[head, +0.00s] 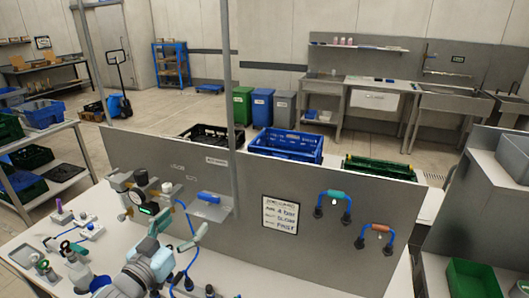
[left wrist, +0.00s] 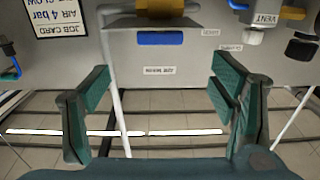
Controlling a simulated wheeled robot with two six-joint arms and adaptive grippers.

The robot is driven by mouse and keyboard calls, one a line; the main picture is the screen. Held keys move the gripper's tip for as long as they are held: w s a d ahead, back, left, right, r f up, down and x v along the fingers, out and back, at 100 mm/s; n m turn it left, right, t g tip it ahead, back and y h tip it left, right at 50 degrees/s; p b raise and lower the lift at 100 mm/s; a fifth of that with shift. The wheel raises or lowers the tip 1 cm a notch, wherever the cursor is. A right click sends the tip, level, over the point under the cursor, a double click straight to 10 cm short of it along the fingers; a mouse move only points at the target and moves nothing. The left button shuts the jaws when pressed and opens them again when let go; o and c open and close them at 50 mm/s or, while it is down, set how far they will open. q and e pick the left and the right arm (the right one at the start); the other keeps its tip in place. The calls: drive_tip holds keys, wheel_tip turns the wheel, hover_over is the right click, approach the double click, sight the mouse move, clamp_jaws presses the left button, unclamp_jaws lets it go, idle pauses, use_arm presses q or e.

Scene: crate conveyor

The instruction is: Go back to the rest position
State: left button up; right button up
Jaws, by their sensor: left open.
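My left gripper (head: 178,230) is in front of the grey upright panel (head: 245,240), at the left part of the bench. Its two green fingers stand wide apart in the left wrist view (left wrist: 160,98), with nothing between them. A small blue piece (head: 209,197) on a grey bracket of the panel is just beyond the fingers; it also shows in the left wrist view (left wrist: 160,38). My right gripper is in neither view.
A pressure gauge (head: 141,177) and valves stand left of the gripper. A green bin (head: 474,279) is at the right.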

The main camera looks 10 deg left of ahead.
use_arm(q)
drive_tip(key=s+d+f+n+g+y, duration=0.1)
drive_tip(key=s+d+f+g+y, duration=0.2)
drive_tip(key=s+f+g, duration=0.7)
drive_tip(key=s+d+f+g, duration=0.35)
drive_tip(key=s+f, duration=0.85)
drive_tip(key=s, duration=0.5)
wheel_tip(320, 180, down, 23)
drive_tip(key=s+a+g+b, duration=0.2)
drive_tip(key=s+b, duration=0.1)
drive_tip(key=s+f+g+b, duration=0.1)
drive_tip(key=s+f+b, duration=0.1)
drive_tip(key=s+f, duration=1.2)
drive_tip(key=shift+a+f+b, duration=0.35)
drive_tip(key=shift+f+b, duration=0.05)
drive_tip(key=shift+f, duration=0.45)
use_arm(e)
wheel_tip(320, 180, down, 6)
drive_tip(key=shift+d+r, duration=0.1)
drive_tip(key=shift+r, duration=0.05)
use_arm(q)
drive_tip(key=shift+w, duration=0.1)
drive_tip(key=shift+c, duration=0.4)
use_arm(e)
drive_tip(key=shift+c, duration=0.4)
